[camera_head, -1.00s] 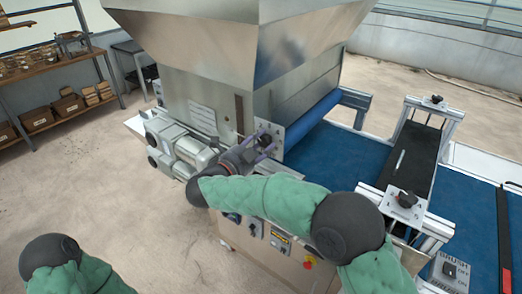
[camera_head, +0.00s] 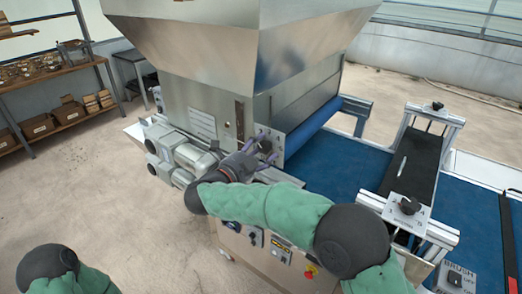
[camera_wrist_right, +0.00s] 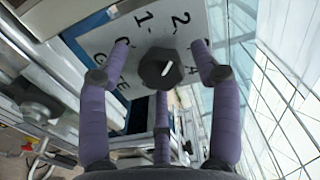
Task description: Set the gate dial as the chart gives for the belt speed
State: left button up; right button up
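The gate dial is a dark faceted knob (camera_wrist_right: 160,69) on a pale plate (camera_wrist_right: 98,40) in the right wrist view. The plate bears the letters "GATE", partly covered by a finger, and the numbers 1 and 2. A short white mark slants on the knob's face; I cannot tell its exact setting. My right gripper (camera_wrist_right: 161,48) is open, its purple fingers spread around the knob with gaps visible at the sides. In the head view this gripper (camera_head: 267,143) is at the plate on the hopper's side. A chart-like white sheet (camera_head: 202,123) on the hopper body is unreadable. My left gripper is out of view.
The steel hopper (camera_head: 200,45) rises behind the gripper. A control panel with a red button (camera_head: 311,272) is below my right arm. A blue belt (camera_head: 335,160) runs right, under a black-topped frame with another dial (camera_head: 409,205). Grey motors (camera_head: 193,157) stick out on the left.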

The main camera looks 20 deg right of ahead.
jog(key=shift+a, duration=0.1)
jog(key=v, duration=1.2)
jog(key=shift+s, duration=0.1)
